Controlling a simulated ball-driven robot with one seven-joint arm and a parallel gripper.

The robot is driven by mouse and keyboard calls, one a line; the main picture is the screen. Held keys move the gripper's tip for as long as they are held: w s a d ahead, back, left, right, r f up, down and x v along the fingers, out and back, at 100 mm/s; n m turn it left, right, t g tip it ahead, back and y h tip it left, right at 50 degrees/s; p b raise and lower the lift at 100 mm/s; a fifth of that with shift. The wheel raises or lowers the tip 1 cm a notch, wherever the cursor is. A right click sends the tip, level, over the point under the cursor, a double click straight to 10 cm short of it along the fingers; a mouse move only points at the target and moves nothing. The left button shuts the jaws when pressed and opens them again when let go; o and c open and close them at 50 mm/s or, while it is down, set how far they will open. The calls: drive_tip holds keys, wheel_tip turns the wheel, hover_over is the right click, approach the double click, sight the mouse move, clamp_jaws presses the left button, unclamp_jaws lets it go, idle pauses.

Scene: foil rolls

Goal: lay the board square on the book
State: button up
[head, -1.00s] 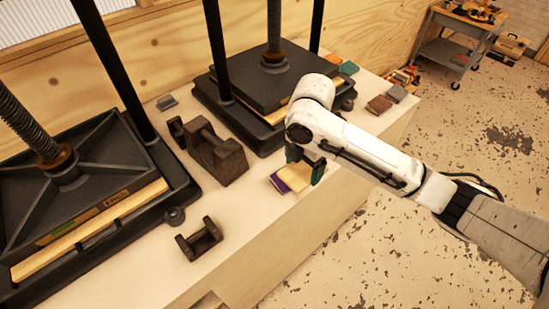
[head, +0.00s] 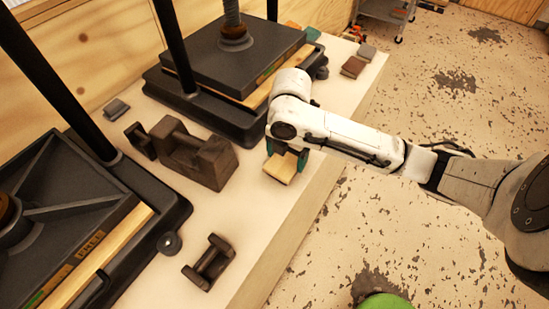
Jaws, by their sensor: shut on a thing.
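My gripper (head: 286,154), with dark green fingers, points down near the front edge of the white worktop. It is shut on a pale wooden board (head: 280,170), whose near part sticks out from between the fingers. The purple book is not visible now; the board and gripper cover the spot where it showed before. I cannot tell whether the board touches anything below it or how squarely it lies.
A black press (head: 225,75) stands behind my gripper, another press (head: 70,220) at left. Dark iron weights (head: 195,155) and a smaller one (head: 208,262) are on the worktop (head: 240,215). Small blocks (head: 354,67) lie at the far right end. Bare worktop lies left of the board.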

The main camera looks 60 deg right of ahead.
sight(287, 160)
drive_tip(key=shift+s+f, duration=0.1)
drive_tip(key=shift+f, duration=0.05)
drive_tip(key=shift+f, duration=0.15)
drive_tip(key=o, duration=0.9)
drive_tip(key=shift+r, duration=0.2)
wheel_tip(287, 160, up, 12)
drive_tip(key=shift+f, duration=0.1)
drive_tip(key=shift+p, duration=0.3)
